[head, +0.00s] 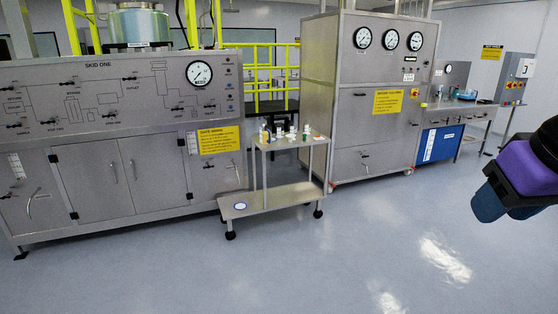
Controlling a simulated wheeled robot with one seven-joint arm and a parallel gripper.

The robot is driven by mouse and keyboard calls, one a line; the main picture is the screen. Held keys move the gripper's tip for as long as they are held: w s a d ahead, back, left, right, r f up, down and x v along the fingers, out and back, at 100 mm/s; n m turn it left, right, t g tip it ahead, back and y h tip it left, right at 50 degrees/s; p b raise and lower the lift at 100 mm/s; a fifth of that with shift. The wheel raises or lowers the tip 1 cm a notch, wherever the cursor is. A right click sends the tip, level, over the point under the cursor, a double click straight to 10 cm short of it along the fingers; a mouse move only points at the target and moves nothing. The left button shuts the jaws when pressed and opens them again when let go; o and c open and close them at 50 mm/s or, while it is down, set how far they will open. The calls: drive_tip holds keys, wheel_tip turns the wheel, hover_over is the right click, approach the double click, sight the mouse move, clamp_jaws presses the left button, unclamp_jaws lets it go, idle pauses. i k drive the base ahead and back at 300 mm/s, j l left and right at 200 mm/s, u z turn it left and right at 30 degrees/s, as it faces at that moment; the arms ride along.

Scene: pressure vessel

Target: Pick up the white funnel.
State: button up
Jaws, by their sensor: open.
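Several small items, some white, stand on the top shelf of a steel cart (300,143) in the middle distance. They are too small for me to tell which one is the white funnel. My gripper (506,206), purple and black with blue fingers, is at the right edge of the head view. It is open, partly cut off by the frame, and well apart from the cart. I see nothing held in it.
A steel cabinet with a diagram panel (100,105) stands left of the cart, and a taller gauge cabinet (350,110) stands right of it. The foreground floor (330,255) is clear.

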sight(291, 137)
drive_tip(key=i, duration=1.85)
drive_tip(key=i+j+z, duration=0.1)
drive_tip(key=i, duration=1.7)
drive_tip(key=i+j+z, duration=0.1)
drive_tip(key=i+z, duration=0.2)
drive_tip(key=z, duration=0.35)
drive_tip(key=i+l+z, duration=0.15)
drive_tip(key=z, duration=0.35)
drive_tip(key=i+z, duration=0.1)
drive_tip(key=z, duration=0.4)
drive_tip(key=i+l+z, duration=0.1)
drive_tip(key=z, duration=0.4)
drive_tip(key=i, duration=3.55)
drive_tip(key=i+u, duration=0.1)
drive_tip(key=u, duration=0.3)
drive_tip(key=i+u, duration=0.1)
drive_tip(key=u, duration=0.25)
drive_tip(key=i+u, duration=0.1)
drive_tip(key=u, duration=0.3)
drive_tip(key=l+u, duration=0.15)
drive_tip(key=u, duration=0.25)
